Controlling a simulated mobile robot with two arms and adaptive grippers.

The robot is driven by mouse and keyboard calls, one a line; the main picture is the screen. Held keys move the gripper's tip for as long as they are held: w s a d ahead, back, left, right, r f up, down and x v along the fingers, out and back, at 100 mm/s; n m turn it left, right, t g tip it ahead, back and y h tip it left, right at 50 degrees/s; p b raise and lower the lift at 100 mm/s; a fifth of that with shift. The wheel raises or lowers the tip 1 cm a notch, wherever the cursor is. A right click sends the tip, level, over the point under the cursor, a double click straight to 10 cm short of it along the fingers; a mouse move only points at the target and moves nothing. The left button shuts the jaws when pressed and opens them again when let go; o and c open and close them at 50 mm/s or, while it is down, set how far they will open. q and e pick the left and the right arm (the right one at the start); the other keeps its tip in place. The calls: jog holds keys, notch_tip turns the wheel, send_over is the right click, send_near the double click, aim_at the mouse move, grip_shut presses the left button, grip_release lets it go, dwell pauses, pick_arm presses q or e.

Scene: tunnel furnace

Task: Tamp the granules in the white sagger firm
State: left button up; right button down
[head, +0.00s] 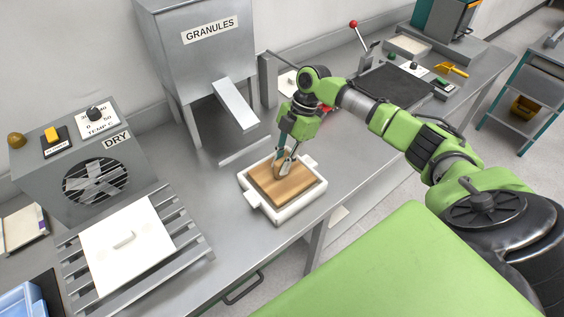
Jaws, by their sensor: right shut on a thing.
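The white sagger (254,198) is a square tray with side lugs on the steel bench, below the granule hopper's chute. A square wooden tamper plate (296,187) lies inside its rim and covers most of the inside, so the granules beneath are hidden. My right gripper (284,170) is above the plate, shut on the tamper's upright wooden handle. The tamper looks level; how far it presses into the granules cannot be told. My left gripper is not in view.
The granules hopper (205,50) with its chute (236,106) stands behind the sagger. The dryer (97,165) and a slatted rack with a white lid (128,250) are at left. A dark plate (393,88) and yellow scoop (453,69) lie at upper right.

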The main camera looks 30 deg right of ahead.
jog(key=shift+r+p, duration=2.8)
jog(key=shift+r, duration=0.65)
jog(key=shift+a+m+b, duration=0.4)
jog(key=shift+a+b, duration=0.2)
jog(key=shift+b, duration=0.05)
jog(key=s+a+r+m+t+h+b, duration=0.2)
jog(key=a+m+b, duration=0.4)
jog(key=m, duration=0.3)
jog(key=s+a+r+m+t+h+b, duration=0.1)
jog(key=s+a+m+t+h+b, duration=0.1)
jog(key=m, duration=0.7)
jog(key=s+a+t+b, duration=0.1)
jog(key=s+a+b, duration=0.1)
jog(key=a+b, duration=0.1)
jog(key=shift+s+a+r+b, duration=0.35)
jog(key=shift+s+a+r, duration=0.05)
jog(key=shift+a, duration=0.2)
